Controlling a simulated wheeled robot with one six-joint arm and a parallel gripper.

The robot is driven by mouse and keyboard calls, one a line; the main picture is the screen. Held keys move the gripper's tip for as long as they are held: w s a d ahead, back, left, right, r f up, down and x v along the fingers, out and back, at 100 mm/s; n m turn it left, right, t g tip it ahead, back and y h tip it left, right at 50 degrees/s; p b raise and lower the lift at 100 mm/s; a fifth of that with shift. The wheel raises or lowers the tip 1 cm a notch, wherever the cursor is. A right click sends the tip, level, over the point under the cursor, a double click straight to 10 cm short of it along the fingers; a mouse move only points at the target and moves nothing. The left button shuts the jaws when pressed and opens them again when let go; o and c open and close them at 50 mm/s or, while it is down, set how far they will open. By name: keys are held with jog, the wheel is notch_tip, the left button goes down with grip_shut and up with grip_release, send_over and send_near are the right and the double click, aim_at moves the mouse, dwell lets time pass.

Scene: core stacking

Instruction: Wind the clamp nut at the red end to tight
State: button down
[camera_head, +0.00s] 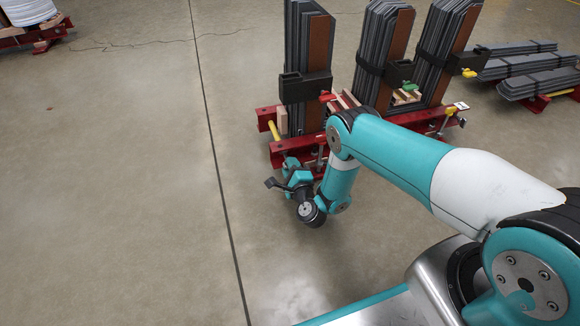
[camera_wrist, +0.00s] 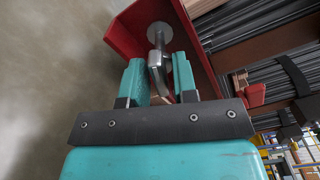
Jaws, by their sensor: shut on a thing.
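In the wrist view, a grey metal clamp nut (camera_wrist: 156,74) sits on a threaded rod with a round washer (camera_wrist: 159,33) against the end of a red steel beam (camera_wrist: 128,36). The two teal fingers of my gripper (camera_wrist: 160,62) stand on either side of the nut and are shut on it. In the head view, my gripper (camera_head: 291,165) is low at the front left of the red base frame (camera_head: 284,154). The nut is too small to make out there. Whether the washer presses fully on the beam cannot be told.
Upright stacks of grey core sheets (camera_head: 305,45) stand on the red frame with dark clamps. A red handle (camera_head: 327,97) and a yellow handle (camera_head: 273,131) are near my arm. Flat sheet stacks (camera_head: 535,82) lie at right. The floor (camera_head: 110,200) at left is clear.

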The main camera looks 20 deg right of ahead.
dwell(0.3)
jog(key=m+p, duration=0.1)
jog(key=m, duration=0.2)
jog(key=shift+m, duration=0.9)
jog(key=m, duration=0.3)
jog(key=shift+f, duration=0.1)
jog(key=m, duration=0.3)
jog(key=shift+m+b, duration=0.3)
jog(key=shift+b, duration=0.05)
jog(key=m, duration=0.3)
